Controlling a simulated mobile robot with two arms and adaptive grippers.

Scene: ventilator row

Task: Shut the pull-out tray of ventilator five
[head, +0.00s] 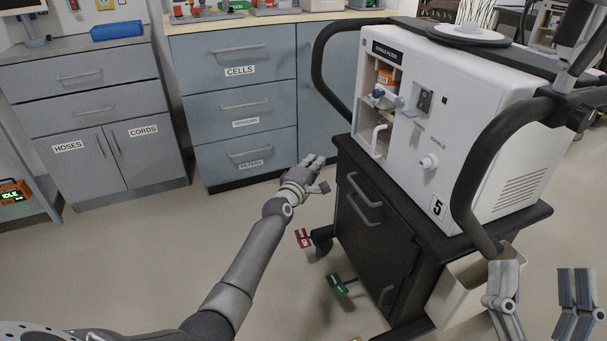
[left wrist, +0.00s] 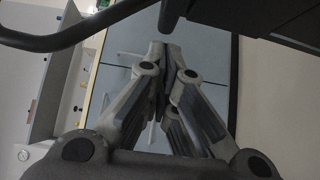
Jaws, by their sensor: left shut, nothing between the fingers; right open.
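Ventilator five (head: 470,135) is a white unit with a "5" label, standing on a dark cart (head: 375,240) at the right. The cart front has grey bar handles (head: 364,190) near its top and another lower down. I cannot tell which of these fronts is the pull-out tray, or how far it stands out. My left gripper (head: 316,162) is shut and empty, just left of the cart's upper front corner, apart from the handles. Its closed fingers also show in the left wrist view (left wrist: 168,55). My right gripper (head: 540,300) is open and empty at the lower right.
Dark curved rails (head: 322,75) flank the ventilator. Red (head: 304,238) and green (head: 338,285) pedals sit at the cart's foot. A beige bin (head: 470,290) hangs at its right side. Blue-grey cabinets (head: 240,100) line the back.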

